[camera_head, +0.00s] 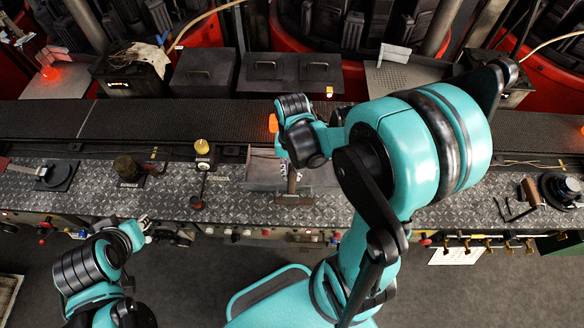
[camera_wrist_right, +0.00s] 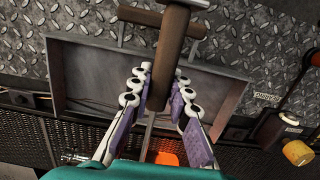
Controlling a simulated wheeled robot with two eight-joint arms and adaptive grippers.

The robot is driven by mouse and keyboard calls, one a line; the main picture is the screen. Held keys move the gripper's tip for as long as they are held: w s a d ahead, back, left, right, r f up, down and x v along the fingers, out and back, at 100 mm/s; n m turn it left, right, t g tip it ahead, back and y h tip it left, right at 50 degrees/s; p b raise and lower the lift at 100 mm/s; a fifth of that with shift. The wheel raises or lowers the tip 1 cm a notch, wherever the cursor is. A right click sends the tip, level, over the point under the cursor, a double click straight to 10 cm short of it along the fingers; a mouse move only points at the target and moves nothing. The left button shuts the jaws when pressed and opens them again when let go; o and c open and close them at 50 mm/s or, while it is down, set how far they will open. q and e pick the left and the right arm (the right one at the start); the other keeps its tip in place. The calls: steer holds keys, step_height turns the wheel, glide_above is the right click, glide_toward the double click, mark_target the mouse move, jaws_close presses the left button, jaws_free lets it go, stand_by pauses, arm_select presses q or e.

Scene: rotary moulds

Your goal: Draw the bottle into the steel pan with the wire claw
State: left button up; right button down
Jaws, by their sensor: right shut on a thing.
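The handle also shows in the head view (camera_head: 292,181). A thin grey shaft runs from it toward the belt; the claw's tip is hidden. The steel pan (camera_wrist_right: 75,75), a shallow open tray, lies under the handle and also shows in the head view (camera_head: 262,172). A glowing orange thing, perhaps the bottle (camera_head: 273,123), is on the belt beyond the pan, partly hidden by my gripper. My left gripper (camera_head: 146,226) is at lower left, its fingers unclear.
The dark conveyor belt (camera_head: 130,118) runs behind the diamond-plate bench (camera_head: 225,200). Lidded dark boxes (camera_head: 265,73) line the belt's far side. Red moulding machines stand behind.

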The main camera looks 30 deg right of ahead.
steer(key=s+a+p, duration=0.1)
steer(key=s+a, duration=0.4)
steer(key=s, duration=0.4)
steer(key=shift+a, duration=0.25)
stand_by(1.8)
steer(key=shift+r, duration=0.1)
stand_by(1.0)
step_height(320, 180, up, 9)
steer(key=w+d+p, duration=0.1)
steer(key=p, duration=0.6)
steer(key=shift+w+p, duration=0.35)
steer(key=shift+p, duration=0.05)
stand_by(0.6)
